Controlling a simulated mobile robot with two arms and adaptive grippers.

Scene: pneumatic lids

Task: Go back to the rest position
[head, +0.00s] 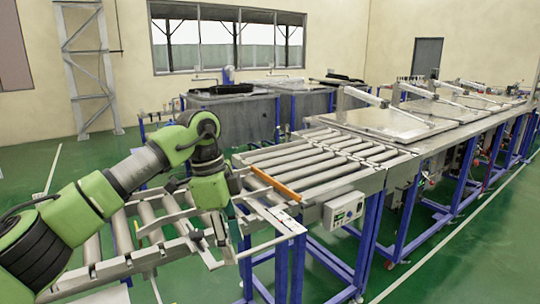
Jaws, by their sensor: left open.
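My green and black left arm comes in from the lower left of the head view, bends at a raised joint and reaches down over the near roller rack. My left gripper (226,242) hangs low at the rack's front end, pointing down. It is open and I see nothing held in it. It is small and partly lost against the metal rails, so I cannot tell whether it touches them. My right arm and gripper are out of view.
A roller conveyor (323,170) with an orange bar (275,184) and a control box (344,211) stands right of my gripper. Flat metal lids (385,123) line the bench behind. Grey tanks (246,120) stand at the back. Green floor is open at lower right.

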